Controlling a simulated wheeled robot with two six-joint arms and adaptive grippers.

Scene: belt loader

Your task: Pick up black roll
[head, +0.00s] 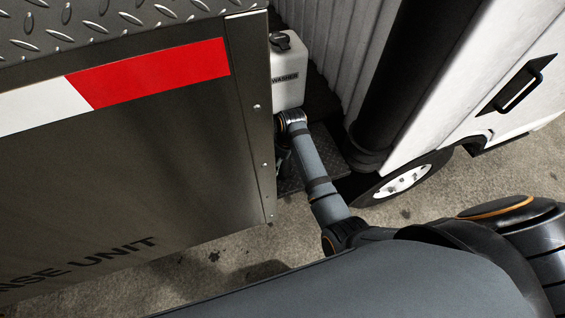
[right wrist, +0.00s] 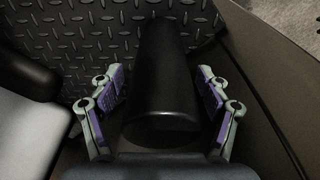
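The black roll (right wrist: 165,85) is a dark smooth cylinder in the middle of the right wrist view, against a diamond-plate surface. My right gripper (right wrist: 163,92) has its two purple-padded fingers spread on either side of the roll. A narrow gap seems to show between each pad and the roll, so it does not look clamped. In the head view my right arm reaches down into the gap beside the metal unit, and its gripper is mostly hidden. I cannot make out the roll there. My left gripper is not in view.
A white washer container (head: 288,75) stands just beyond my arm in the gap. The metal unit (head: 150,180) with a red-and-white stripe walls the left. A black column (head: 412,75) and white vehicle body (head: 500,55) close off the right. A brown wall (right wrist: 265,100) lies close right of the fingers.

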